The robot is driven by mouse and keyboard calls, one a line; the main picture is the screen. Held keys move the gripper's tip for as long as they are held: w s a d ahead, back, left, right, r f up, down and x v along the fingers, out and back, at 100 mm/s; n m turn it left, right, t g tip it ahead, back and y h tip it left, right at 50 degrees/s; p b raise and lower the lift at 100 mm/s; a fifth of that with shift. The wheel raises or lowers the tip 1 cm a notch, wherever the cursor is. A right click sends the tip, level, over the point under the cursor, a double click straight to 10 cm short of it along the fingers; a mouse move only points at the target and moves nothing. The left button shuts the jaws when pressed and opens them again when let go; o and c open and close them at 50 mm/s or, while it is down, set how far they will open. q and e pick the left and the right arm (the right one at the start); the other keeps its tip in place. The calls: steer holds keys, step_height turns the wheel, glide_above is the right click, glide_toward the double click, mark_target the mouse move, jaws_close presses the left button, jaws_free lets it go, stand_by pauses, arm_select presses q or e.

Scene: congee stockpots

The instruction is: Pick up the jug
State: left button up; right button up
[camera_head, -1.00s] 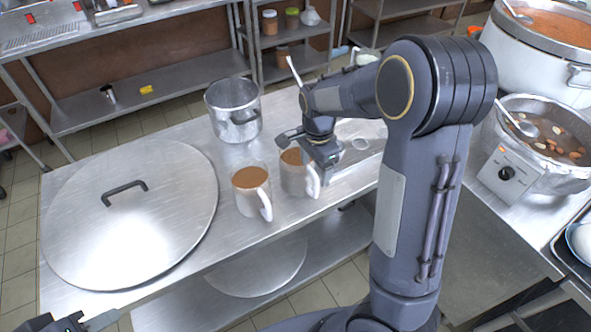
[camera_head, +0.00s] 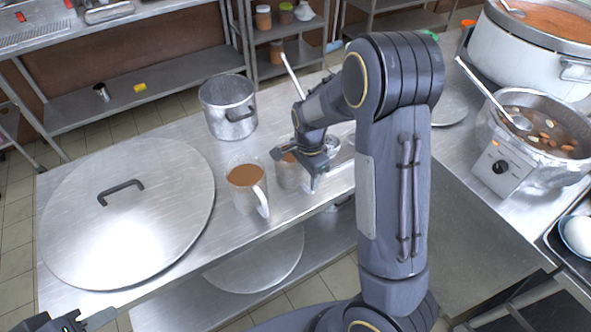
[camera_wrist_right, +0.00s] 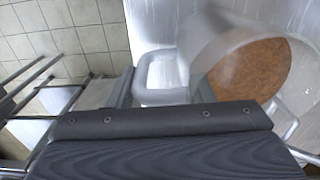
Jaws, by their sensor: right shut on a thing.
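Two clear jugs of brown liquid are on the steel table. The left jug (camera_head: 243,195) stands apart, with its handle toward the front right. The other jug (camera_head: 287,176) is just right of it, partly hidden by my right gripper (camera_head: 312,178). My right gripper is shut on that jug's handle, which shows in the right wrist view (camera_wrist_right: 163,72) beside the jug's brown top. I cannot tell if this jug's base touches the table. My left gripper (camera_head: 78,323) is at the bottom left corner, far from the jugs; its fingers are cut off.
A large round lid (camera_head: 125,225) covers the table's left part. A steel pot (camera_head: 228,112) stands behind the jugs. To the right are a cooker with a ladle (camera_head: 535,160) and a big white stockpot (camera_head: 530,60). A lower shelf (camera_head: 190,312) holds another lid.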

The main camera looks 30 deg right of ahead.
jaws_close()
steer(key=shift+w+r, duration=0.1)
steer(key=shift+r, duration=0.1)
